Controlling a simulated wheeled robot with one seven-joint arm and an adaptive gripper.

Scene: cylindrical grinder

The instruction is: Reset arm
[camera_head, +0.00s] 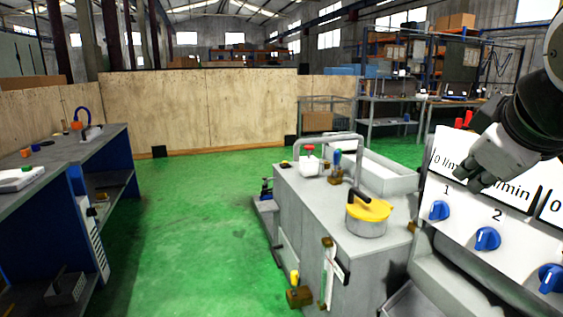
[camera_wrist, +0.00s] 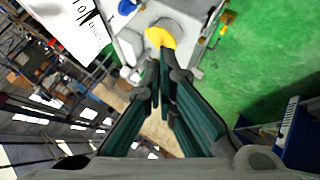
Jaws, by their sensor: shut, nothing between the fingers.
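My gripper (camera_head: 474,179) is at the right of the head view, in front of the white control panel (camera_head: 462,205) with blue knobs and readouts. The arm comes in from the upper right edge. The gripper covers part of the panel's readouts; whether it touches the panel I cannot tell. In the wrist view the dark green fingers (camera_wrist: 165,62) come together at their tips, with nothing between them. The yellow-lidded pot (camera_head: 368,214) shows beyond the fingertips in the wrist view (camera_wrist: 160,37), apart from them as far as I can see.
The grey machine cabinet (camera_head: 304,213) carries the pot, a white bottle (camera_head: 309,163) and a metal rail. Three blue knobs, one being the middle knob (camera_head: 487,239), stick out of the panel. A workbench (camera_head: 62,152) stands at left. The green floor (camera_head: 190,230) between is clear.

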